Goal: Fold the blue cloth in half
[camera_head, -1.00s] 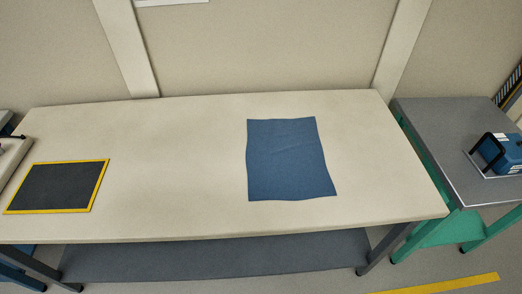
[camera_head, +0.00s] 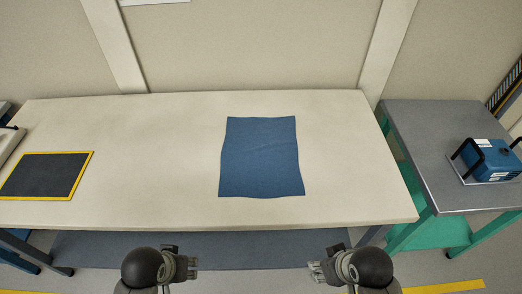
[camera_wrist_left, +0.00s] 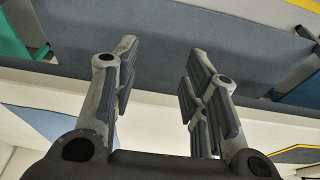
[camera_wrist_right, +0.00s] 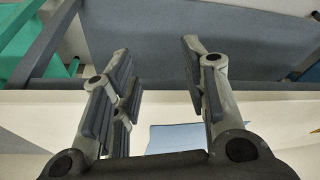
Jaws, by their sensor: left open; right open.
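The blue cloth (camera_head: 261,158) lies flat and unfolded on the cream table (camera_head: 160,165), right of the middle. Its edges are slightly wavy. My left gripper (camera_head: 190,268) is in front of the table's front edge, left of the cloth and apart from it. My right gripper (camera_head: 318,271) is in front of the same edge, right of the cloth and apart from it. In the left wrist view the left fingers (camera_wrist_left: 160,85) are spread with nothing between them. In the right wrist view the right fingers (camera_wrist_right: 160,85) are also spread and empty, with part of the cloth (camera_wrist_right: 177,138) beyond them.
A black mat with a yellow border (camera_head: 45,176) lies at the table's left end. A grey side table (camera_head: 425,130) on the right holds a blue device with black handles (camera_head: 488,160). A grey lower shelf (camera_head: 240,250) runs beneath the table. The tabletop around the cloth is clear.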

